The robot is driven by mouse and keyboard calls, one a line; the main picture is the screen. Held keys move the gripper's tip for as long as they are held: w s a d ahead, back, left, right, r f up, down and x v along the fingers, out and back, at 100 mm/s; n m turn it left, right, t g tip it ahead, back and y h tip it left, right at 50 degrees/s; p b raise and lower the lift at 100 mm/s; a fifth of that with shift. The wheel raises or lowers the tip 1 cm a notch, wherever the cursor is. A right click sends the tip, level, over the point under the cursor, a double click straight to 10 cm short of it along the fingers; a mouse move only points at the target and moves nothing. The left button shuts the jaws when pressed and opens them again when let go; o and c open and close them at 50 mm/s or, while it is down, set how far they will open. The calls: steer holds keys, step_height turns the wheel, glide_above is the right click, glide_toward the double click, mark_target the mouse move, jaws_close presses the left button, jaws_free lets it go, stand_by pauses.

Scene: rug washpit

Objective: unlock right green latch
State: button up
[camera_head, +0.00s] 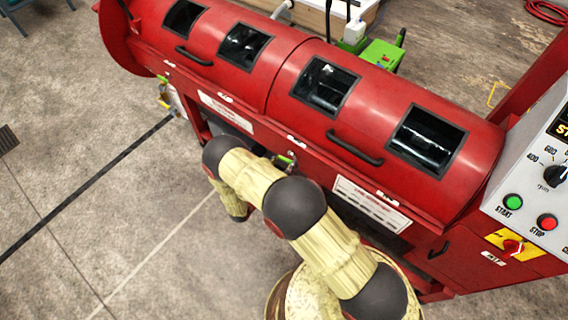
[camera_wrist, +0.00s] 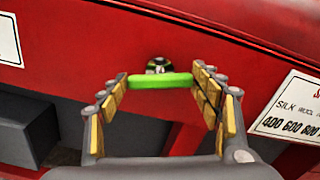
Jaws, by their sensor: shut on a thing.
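The right green latch (camera_wrist: 160,80) is a bright green bar lying nearly level in front of a round metal fitting on the red machine's front in the wrist view. My gripper (camera_wrist: 155,84), with yellow-padded fingers, has one finger at each end of the bar and is shut on it. In the head view a small green piece of the latch (camera_head: 286,158) shows just above my arm, below the drum covers. My gripper is mostly hidden there behind my arm.
The red machine (camera_head: 230,95) has several dark windows and black handles (camera_head: 354,147). A control panel (camera_head: 535,190) with green and red buttons stands at the right. Another green and yellow fitting (camera_head: 164,92) is at the left end.

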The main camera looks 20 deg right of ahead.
steer(key=n+b, duration=0.1)
steer(key=n, duration=0.6)
steer(key=shift+w+a, duration=0.1)
steer(key=n, duration=0.4)
steer(key=shift+n, duration=1.9)
steer(key=o, duration=1.1)
steer(key=shift+f, duration=0.1)
steer(key=shift+o, duration=0.4)
steer(key=v, duration=1.2)
